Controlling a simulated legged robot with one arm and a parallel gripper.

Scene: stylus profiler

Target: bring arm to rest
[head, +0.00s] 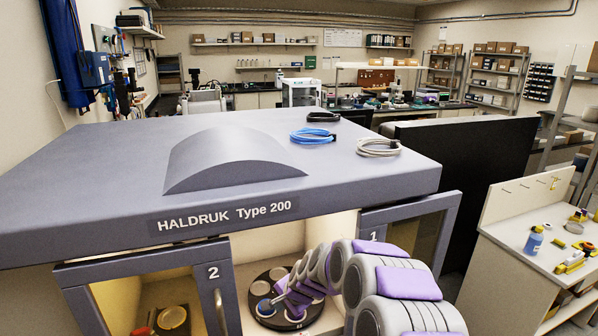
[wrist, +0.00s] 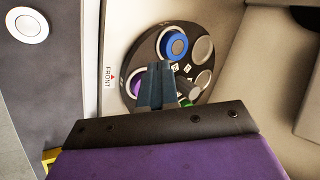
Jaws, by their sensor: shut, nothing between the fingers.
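My gripper (wrist: 157,72) is shut and empty, its dark fingers over the round black carousel (wrist: 150,52) in the wrist view. The carousel holds a blue-ringed piece (wrist: 174,44) and a purple piece (wrist: 137,88). Two pale round spots and a bit of green show on its right side, partly behind the fingers. In the head view my purple and grey arm reaches into the open bay of the HALDRUK Type 200 cabinet (head: 110,170), with my gripper (head: 276,302) low over the carousel (head: 260,277). I cannot tell whether the fingertips touch anything.
Doors marked 2 (head: 215,285) and 1 (head: 425,225) stand on either side of the bay, and the cabinet top overhangs it. Blue (head: 313,136), black and pale cable coils lie on top. A side bench (head: 520,235) with a blue bottle (head: 534,240) stands at right.

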